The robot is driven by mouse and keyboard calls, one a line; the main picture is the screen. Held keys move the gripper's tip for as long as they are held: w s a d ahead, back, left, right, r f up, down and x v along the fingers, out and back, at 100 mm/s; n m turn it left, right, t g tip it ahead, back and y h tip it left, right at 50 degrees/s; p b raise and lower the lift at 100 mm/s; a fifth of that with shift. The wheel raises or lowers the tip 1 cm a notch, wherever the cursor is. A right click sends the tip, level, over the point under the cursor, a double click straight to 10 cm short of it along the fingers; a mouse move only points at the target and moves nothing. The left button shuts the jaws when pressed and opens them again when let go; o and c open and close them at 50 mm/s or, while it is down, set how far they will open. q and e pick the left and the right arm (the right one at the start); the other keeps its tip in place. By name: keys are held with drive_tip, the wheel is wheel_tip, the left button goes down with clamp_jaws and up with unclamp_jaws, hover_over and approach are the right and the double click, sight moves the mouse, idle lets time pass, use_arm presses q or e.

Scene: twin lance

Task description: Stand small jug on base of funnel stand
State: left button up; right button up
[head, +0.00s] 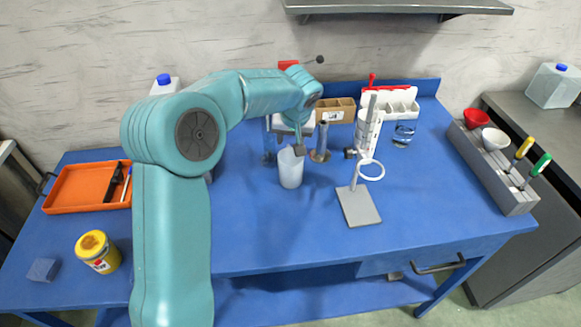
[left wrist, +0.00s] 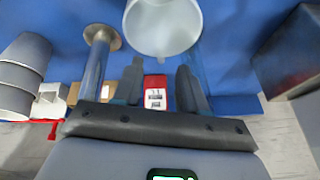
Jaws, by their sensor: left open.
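The small jug (head: 291,168), a whitish translucent vessel, stands upright on the blue table near the middle. The funnel stand has a flat grey base (head: 359,208), a rod and a white ring (head: 371,170). It is to the right of the jug, and its base is bare. My left gripper (head: 299,147) is at the jug's upper rim in the head view. In the left wrist view the open fingers (left wrist: 160,76) point toward the jug (left wrist: 163,28), which lies just beyond the tips; I cannot tell whether they touch. My right gripper is not in view.
A metal cylinder on a round foot (head: 321,145) stands close right of the jug. A white stacked column (head: 368,132) and a glass beaker (head: 403,136) are behind the stand. An orange tray (head: 75,188) and yellow jar (head: 98,252) are left. The front middle is clear.

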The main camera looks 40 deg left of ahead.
sight(289, 145)
use_arm(q)
drive_tip(key=x, duration=0.4)
drive_tip(key=shift+r, duration=0.1)
drive_tip(key=shift+s+r, duration=0.1)
drive_tip(key=shift+c, duration=0.3)
clamp_jaws()
wheel_tip(289, 145, up, 20)
drive_tip(key=p, duration=0.2)
drive_tip(key=shift+p, duration=0.3)
